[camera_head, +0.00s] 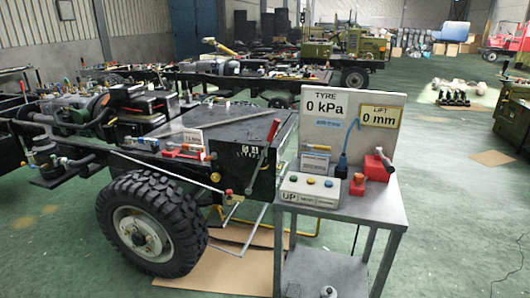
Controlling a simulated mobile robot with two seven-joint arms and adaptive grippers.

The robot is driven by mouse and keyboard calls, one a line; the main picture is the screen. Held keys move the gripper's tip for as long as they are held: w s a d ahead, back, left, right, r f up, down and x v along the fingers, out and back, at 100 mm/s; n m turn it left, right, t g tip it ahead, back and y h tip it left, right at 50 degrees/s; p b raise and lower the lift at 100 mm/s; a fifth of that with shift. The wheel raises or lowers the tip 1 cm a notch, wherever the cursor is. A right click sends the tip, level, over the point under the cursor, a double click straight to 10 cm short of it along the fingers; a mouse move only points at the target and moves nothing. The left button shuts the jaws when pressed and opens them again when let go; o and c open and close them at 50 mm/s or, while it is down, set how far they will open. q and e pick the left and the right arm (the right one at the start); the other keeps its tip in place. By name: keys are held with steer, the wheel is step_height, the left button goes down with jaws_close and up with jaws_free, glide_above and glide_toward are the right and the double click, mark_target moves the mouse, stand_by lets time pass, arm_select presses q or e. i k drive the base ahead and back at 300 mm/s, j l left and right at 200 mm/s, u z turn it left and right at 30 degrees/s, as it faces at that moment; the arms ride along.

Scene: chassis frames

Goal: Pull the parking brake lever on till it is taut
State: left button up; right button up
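A lever with a red grip (272,130) stands at the right end of the dark box on the chassis frame. It leans slightly right at the top, and its thin dark shaft runs down the box's side. It looks like the parking brake lever, though no label on it is readable. Whether its linkage is slack or taut cannot be told. Neither of my grippers shows in the head view.
A large tyre (150,225) is front left. Green floor right is mostly clear.

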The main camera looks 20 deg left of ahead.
mark_target(276, 124)
steer(key=i+j+z, duration=0.3)
steer(key=j, duration=0.45)
steer(key=i+j+z, duration=0.1)
steer(key=i+j, duration=0.2)
steer(key=j, duration=0.1)
